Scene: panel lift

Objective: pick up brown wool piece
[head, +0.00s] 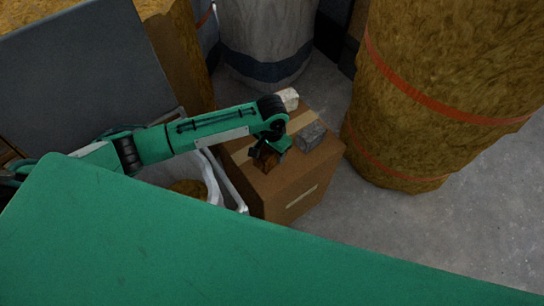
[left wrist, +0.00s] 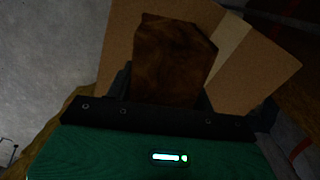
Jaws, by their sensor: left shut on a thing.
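The brown wool piece (head: 265,162) is at the top of a cardboard box (head: 293,192), near its left side. In the left wrist view the brown wool piece (left wrist: 172,62) stands up between the fingers, in front of the cardboard box (left wrist: 268,72). My left gripper (head: 266,152) reaches in from the left and is shut on the brown wool piece. I cannot tell whether the piece touches the box top. In the left wrist view the left gripper (left wrist: 168,100) shows as a dark bar with fingers at both sides of the piece. My right gripper is not in view.
A grey piece (head: 311,136) and a pale piece (head: 288,98) lie on the box top. A white sack (head: 211,180) with brown material stands left of the box. Large brown wool rolls (head: 440,85) stand at the right. Grey floor (head: 470,225) is clear at the lower right.

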